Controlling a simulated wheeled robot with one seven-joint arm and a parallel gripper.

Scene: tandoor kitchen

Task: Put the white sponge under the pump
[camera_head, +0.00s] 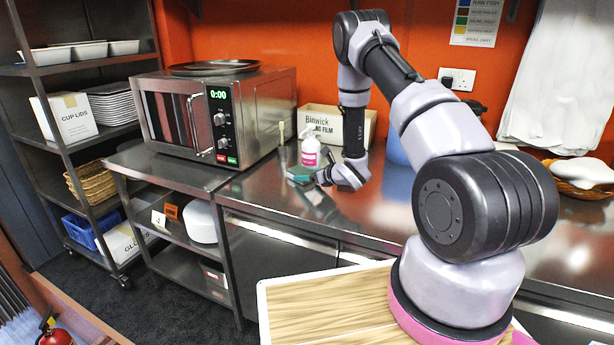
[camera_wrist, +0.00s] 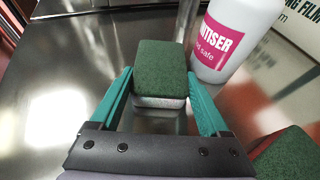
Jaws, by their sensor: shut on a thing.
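The white sponge (camera_wrist: 160,62) has a green scouring face on top and a pale side below. My gripper (camera_wrist: 160,85) is shut on it, with a teal finger along each side. In the head view my gripper (camera_head: 314,179) is low over the steel counter, in front of the pump bottle (camera_head: 311,150). The white bottle has a pink sanitiser label and also shows in the wrist view (camera_wrist: 228,40), just beyond and right of the sponge. The pump's nozzle is cut off in the wrist view. I cannot tell whether the sponge touches the counter.
Another green-topped block (camera_wrist: 290,155), reddish below, lies at the right of the wrist view. A film carton (camera_head: 340,122) stands behind the bottle. A microwave (camera_head: 262,110) stands at left. The counter (camera_head: 262,190) left of my gripper is clear.

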